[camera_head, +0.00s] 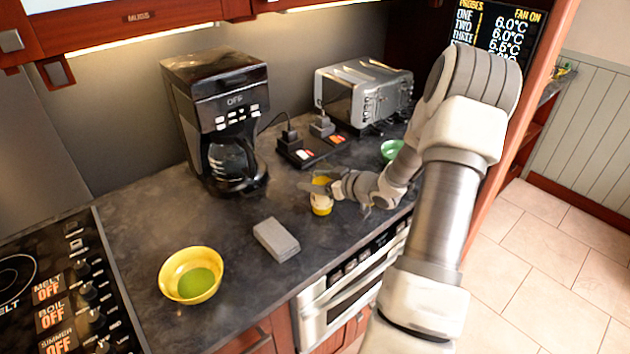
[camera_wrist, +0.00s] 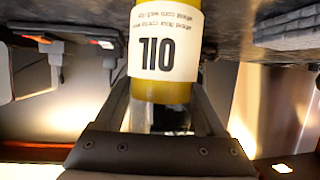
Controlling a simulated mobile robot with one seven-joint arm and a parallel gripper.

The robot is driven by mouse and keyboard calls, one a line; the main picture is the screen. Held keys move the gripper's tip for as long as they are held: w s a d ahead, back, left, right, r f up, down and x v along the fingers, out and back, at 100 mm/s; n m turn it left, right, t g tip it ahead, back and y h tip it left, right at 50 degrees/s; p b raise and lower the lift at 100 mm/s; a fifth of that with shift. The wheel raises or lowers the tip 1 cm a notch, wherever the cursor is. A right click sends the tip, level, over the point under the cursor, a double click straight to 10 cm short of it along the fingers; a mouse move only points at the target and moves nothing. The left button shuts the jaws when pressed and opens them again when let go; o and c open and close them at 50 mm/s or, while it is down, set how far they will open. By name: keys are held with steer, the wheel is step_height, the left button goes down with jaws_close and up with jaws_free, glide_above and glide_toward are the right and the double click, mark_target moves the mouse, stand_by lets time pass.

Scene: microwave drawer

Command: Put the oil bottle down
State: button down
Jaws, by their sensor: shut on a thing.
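The oil bottle (camera_head: 321,207) is yellow with a white label, seen small at the middle of the counter in the head view. In the wrist view the bottle (camera_wrist: 162,88) fills the middle, its label reading OIL upside down. My gripper (camera_head: 322,188) is shut on the bottle, with a dark finger on each side of it in the wrist view. The bottle looks about upright. Its lower end is close to the dark counter (camera_head: 265,200), but I cannot tell whether it touches. My gripper hides part of the bottle in the head view.
A grey block (camera_head: 276,240) and a yellow bowl with green inside (camera_head: 178,268) are left of the bottle. Behind stand a coffee maker (camera_head: 218,120), a toaster (camera_head: 350,92) and plugged sockets (camera_head: 305,150). The front edge is near.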

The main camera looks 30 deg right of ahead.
jaws_free()
steer(key=shift+f, duration=0.1)
steer(key=shift+s+d+r, duration=0.1)
steer(key=shift+s+r, duration=0.1)
steer(key=shift+r, duration=0.05)
steer(key=v, duration=1.1)
steer(key=shift+s, duration=0.25)
